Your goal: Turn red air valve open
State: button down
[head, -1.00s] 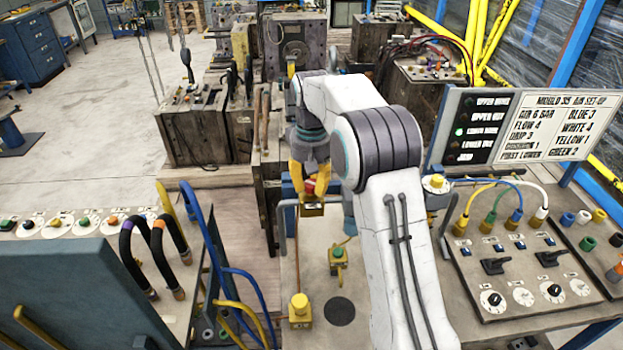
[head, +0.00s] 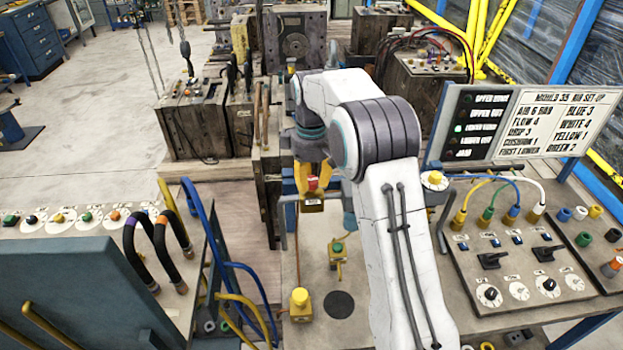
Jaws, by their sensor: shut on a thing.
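The red air valve (head: 312,183) is a small red knob on a yellow block (head: 312,205) with a white label, on a pipe frame at the far end of the grey bench. My gripper (head: 312,177) has yellow fingers and points down over the knob. Its fingers are shut on the red knob, one on each side. The knob's upper part is partly hidden between the fingers, so its exact angle is hard to tell.
A yellow unit with a green button (head: 337,248) and a yellow knob block (head: 300,303) stand nearer on the bench. A control panel (head: 520,270) with hoses and switches is at right. A blue-grey console (head: 80,290) and blue hoses (head: 215,240) are at left.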

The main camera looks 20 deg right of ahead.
aim_at(312, 180)
jog(key=shift+s+f, duration=0.1)
jog(key=shift+f, duration=0.1)
jog(key=c, duration=0.8)
grip_release()
jog(key=shift+r, duration=0.1)
jog(key=shift+c, duration=0.2)
notch_tip(312, 180, up, 12)
dwell(0.4)
